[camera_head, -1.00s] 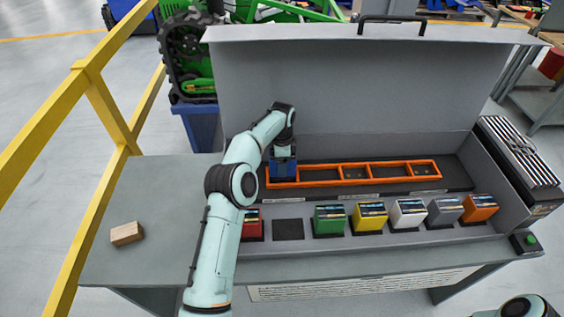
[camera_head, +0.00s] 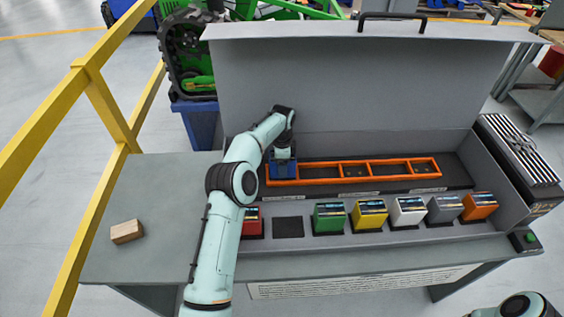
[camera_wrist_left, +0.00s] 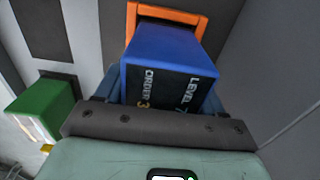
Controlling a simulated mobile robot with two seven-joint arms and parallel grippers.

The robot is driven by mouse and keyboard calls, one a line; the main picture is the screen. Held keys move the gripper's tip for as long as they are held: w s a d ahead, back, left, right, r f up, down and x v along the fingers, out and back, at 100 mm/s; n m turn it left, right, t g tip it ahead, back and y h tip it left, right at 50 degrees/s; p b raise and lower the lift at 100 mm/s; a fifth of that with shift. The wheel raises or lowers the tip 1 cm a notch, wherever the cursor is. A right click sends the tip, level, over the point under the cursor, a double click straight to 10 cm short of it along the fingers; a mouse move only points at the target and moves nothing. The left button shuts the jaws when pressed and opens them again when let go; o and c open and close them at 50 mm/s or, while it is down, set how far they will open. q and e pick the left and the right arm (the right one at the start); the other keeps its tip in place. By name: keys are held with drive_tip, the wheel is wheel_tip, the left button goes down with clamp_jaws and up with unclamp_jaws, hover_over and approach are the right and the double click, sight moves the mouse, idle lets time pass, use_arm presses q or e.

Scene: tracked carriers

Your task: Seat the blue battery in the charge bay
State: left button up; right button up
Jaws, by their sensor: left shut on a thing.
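The blue battery (camera_head: 283,170) is at the left end of the orange frame (camera_head: 404,179) on the dark strip in the bench. My left gripper (camera_head: 284,150) is shut on it from above. In the left wrist view the blue battery (camera_wrist_left: 165,55) shows lettering reading "LEVEL 7" and "ORDER 3", with the orange frame (camera_wrist_left: 175,13) just past it. The battery's lower end is hidden, so I cannot tell how deep it sits in the end bay. My right gripper is out of view; only part of that arm shows at bottom right.
Red (camera_head: 251,224), green (camera_head: 329,218), yellow (camera_head: 369,214), white, grey and orange batteries stand in a front row, with an empty dark pad (camera_head: 288,228) between red and green. A raised lid (camera_head: 360,90) stands behind. A wooden block (camera_head: 127,232) lies at left.

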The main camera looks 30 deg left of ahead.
use_arm(q)
drive_tip(key=shift+f, duration=0.65)
drive_tip(key=o, duration=1.8)
drive_tip(key=shift+f, duration=0.1)
wheel_tip(320, 180, up, 14)
drive_tip(key=shift+f, duration=0.2)
drive_tip(key=shift+s+f, duration=0.1)
